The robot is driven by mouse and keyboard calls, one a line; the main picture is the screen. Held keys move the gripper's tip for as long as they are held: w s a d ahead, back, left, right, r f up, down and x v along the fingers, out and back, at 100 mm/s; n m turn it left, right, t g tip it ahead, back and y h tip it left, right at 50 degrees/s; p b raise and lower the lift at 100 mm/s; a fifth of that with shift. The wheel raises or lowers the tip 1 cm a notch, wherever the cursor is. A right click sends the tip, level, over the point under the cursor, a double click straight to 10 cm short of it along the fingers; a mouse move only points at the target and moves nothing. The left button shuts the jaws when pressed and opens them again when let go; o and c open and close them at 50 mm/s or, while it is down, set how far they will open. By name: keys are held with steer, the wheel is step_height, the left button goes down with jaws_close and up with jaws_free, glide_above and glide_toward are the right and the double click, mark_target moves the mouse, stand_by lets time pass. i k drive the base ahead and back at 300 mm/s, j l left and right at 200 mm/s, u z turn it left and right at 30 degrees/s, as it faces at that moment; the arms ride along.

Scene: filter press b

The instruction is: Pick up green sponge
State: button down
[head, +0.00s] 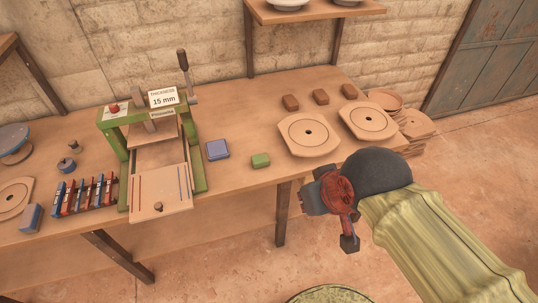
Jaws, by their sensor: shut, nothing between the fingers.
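The green sponge (260,160) is a small block lying flat on the wooden table (236,194), right of the press and near the front edge. My gripper (349,243) is in the lower right of the head view, in front of the table and to the right of the sponge. It points down, is shut and is clear of the sponge. My arm covers part of the floor, not the sponge.
A green press (112,126) stands left of the sponge, with a blue block (217,149) between them. Round plates on boards (309,134) lie to the right, with brown blocks (290,102) behind. A stack of boards (417,124) stands at the table's right end.

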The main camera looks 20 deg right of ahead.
mark_target(258, 160)
steer(key=i, duration=0.85)
